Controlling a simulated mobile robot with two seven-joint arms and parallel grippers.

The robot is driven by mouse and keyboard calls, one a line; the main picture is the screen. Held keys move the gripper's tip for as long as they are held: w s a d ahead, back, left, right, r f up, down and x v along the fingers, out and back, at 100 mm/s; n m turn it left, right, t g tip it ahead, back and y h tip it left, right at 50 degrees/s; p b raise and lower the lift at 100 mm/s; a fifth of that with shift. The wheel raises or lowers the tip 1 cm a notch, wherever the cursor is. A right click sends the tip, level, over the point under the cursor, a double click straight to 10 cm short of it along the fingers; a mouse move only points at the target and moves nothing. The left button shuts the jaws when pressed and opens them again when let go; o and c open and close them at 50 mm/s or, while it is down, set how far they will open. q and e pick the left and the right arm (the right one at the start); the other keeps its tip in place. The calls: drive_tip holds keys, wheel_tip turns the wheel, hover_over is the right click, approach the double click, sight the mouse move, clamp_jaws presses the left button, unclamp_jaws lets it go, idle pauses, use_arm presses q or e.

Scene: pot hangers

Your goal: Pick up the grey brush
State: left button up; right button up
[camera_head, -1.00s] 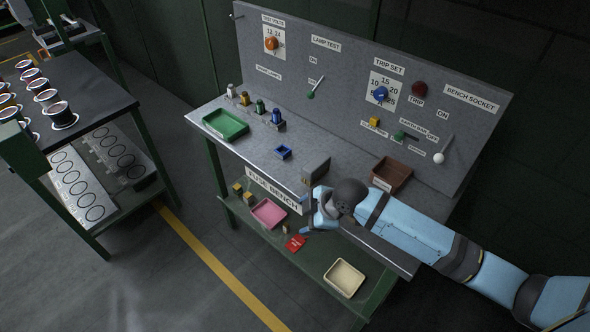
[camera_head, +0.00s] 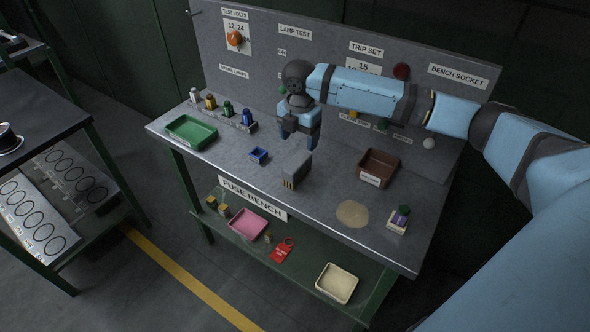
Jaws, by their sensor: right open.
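I cannot make out a clear grey brush in the head view. A grey block (camera_head: 297,168) with a yellow-and-black striped corner stands on the bench, and I cannot tell what it is. My left gripper is out of view.
The bench (camera_head: 327,193) also holds a green tray (camera_head: 191,131), several coloured lamps, a brown tray (camera_head: 378,168), a tan patch (camera_head: 352,213) and a small purple-and-green-topped item (camera_head: 400,217). The lower shelf holds a pink tray (camera_head: 248,224), a red tag (camera_head: 282,250) and a cream tray (camera_head: 337,283).

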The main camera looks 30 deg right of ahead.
sight(297, 161)
wheel_tip(297, 161, down, 10)
drive_tip(key=shift+w+a+r+b, duration=0.1)
drive_tip(key=shift+w+r+b, duration=0.1)
drive_tip(key=shift+b, duration=0.1)
drive_tip(key=shift+s, duration=0.1)
drive_tip(key=c, duration=1)
